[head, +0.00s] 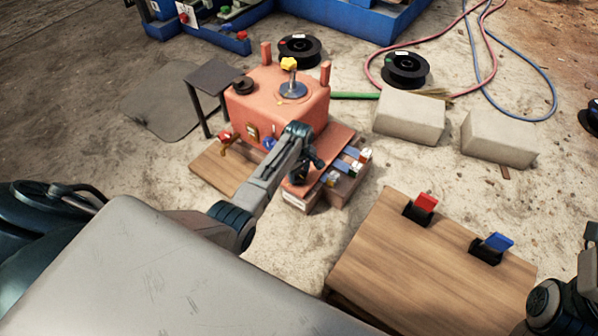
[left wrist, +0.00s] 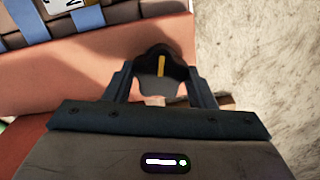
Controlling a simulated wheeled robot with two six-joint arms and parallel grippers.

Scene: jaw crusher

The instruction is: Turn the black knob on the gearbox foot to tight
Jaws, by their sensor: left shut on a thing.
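The black knob (left wrist: 161,58) shows in the left wrist view, a lobed knob with a yellow line that stands nearly upright in the picture. My left gripper (left wrist: 160,84) is shut on it, one finger on each side. In the head view my left gripper (head: 301,172) is at the near foot of the orange gearbox (head: 267,108), and my wrist hides the knob there. Only part of my right arm shows at the lower right edge; its fingers are out of the picture.
A yellow knob (head: 289,64) tops the gearbox. Blue-strapped blocks (head: 352,160) lie just right of my left gripper. A wooden board (head: 430,262) with red (head: 425,202) and blue (head: 498,241) levers is at the lower right. Concrete blocks (head: 410,117) stand behind. Bare floor lies between.

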